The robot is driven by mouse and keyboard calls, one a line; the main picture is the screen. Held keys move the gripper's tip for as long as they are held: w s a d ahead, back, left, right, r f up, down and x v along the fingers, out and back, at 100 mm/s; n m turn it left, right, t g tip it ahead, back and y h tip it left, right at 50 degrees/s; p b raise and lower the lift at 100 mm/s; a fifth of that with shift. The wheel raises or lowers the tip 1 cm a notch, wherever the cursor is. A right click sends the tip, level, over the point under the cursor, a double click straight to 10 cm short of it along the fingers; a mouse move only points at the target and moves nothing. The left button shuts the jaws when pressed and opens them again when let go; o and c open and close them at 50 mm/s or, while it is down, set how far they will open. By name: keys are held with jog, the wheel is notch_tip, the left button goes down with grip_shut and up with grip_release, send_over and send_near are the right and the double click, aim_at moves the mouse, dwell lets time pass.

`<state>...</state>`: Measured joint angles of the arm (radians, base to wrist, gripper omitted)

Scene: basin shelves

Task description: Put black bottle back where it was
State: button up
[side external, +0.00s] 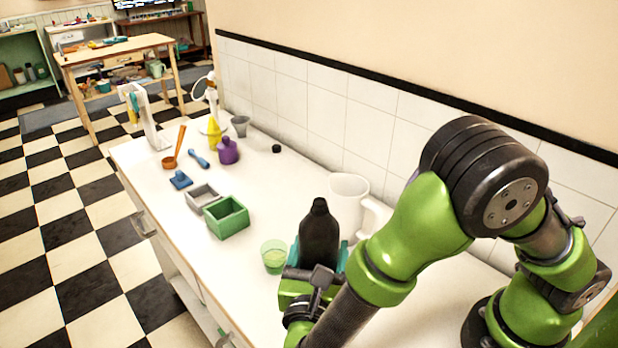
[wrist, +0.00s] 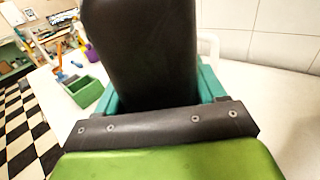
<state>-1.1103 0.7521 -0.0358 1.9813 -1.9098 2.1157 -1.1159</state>
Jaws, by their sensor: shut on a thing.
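The black bottle (side external: 319,238) stands upright between the teal fingers of my gripper (side external: 318,262) in the side external view. My gripper is shut on it, low over the near part of the white counter. In the wrist view the bottle (wrist: 142,50) fills the middle, between the teal fingertips of my gripper (wrist: 160,92). The bottle's base is hidden by my gripper and arm, so I cannot tell whether it touches the counter.
A white pitcher (side external: 346,205) stands close behind the bottle, and a greenish glass (side external: 274,257) stands close to its left. A green box (side external: 227,218) and a grey box (side external: 202,197) lie farther along the counter (side external: 250,185). The tiled wall (side external: 300,110) bounds the back.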

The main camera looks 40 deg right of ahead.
jog(key=shift+f, duration=3.2)
jog(key=shift+f, duration=1.2)
jog(key=o, duration=1.3)
